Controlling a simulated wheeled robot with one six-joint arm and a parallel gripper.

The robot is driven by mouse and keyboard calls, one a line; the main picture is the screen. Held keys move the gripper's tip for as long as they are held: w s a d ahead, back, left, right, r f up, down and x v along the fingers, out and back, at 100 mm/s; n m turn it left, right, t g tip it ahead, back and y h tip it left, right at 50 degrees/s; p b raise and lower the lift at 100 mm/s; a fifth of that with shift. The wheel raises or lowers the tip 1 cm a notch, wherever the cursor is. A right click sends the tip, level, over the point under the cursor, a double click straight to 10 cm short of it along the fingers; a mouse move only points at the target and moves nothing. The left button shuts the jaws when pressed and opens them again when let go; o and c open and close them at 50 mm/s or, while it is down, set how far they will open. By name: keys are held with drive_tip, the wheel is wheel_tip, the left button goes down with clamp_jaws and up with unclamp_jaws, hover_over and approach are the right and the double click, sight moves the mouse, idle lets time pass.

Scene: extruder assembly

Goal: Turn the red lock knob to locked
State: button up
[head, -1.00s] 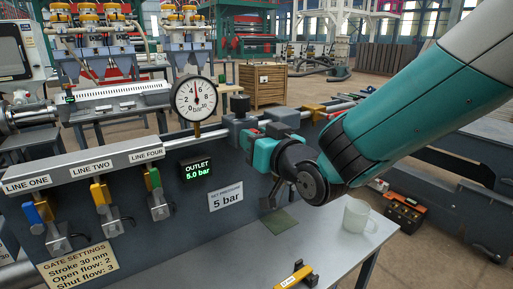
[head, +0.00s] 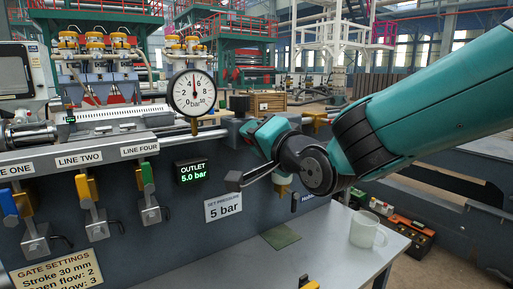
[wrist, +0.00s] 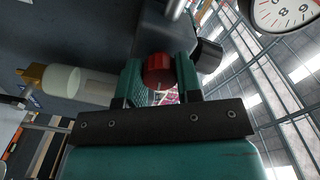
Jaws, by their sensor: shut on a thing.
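The red lock knob (wrist: 158,70) sits between the two teal fingers of my gripper (wrist: 160,75) in the wrist view, with a small pale mark near its lower edge. My gripper is shut on it. The gauge needle points near 5 bar, and the outlet display (head: 192,172) reads 5.0 bar. I cannot read the knob's lock position.
A black knob (wrist: 208,56) is close beside my right finger in the wrist view. A grey table (head: 335,248) below holds a white mug (head: 367,229) and a green pad (head: 281,236). Valves with coloured handles (head: 147,174) stand to the left.

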drive_tip(key=shift+f+m+b, duration=0.1)
drive_tip(key=shift+m+b, duration=0.5)
drive_tip(key=shift+m, duration=0.6)
drive_tip(key=o, duration=0.9)
drive_tip(key=shift+o, duration=0.2)
